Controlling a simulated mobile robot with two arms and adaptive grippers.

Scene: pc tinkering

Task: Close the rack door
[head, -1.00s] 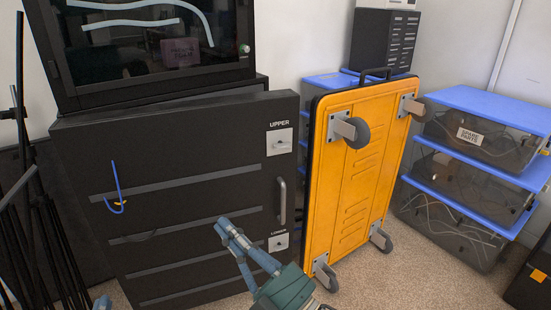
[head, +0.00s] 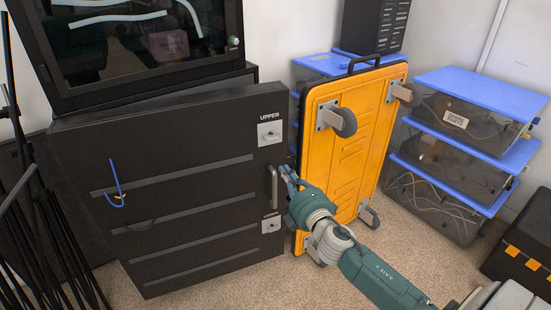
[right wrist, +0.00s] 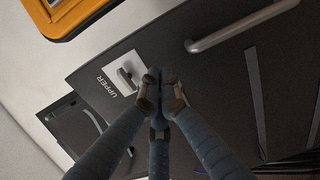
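The black rack door (head: 190,165) fills the left of the head view. It stands ajar, its right edge out past the rack body (head: 240,78) behind it. It bears a vertical grey handle (head: 273,188), an UPPER latch plate (head: 270,133) and a LOWER latch plate (head: 271,224). My right gripper (head: 287,176) is just right of the handle, by the door's free edge. In the right wrist view its fingers (right wrist: 162,78) are drawn together with nothing seen between them, in front of the UPPER plate (right wrist: 113,80); the handle (right wrist: 240,27) is apart from them. My left gripper is out of view.
Blue-lidded bins (head: 465,150) stand farther right. Black rods (head: 25,220) lean at the left. Carpet (head: 420,240) is open at the lower right.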

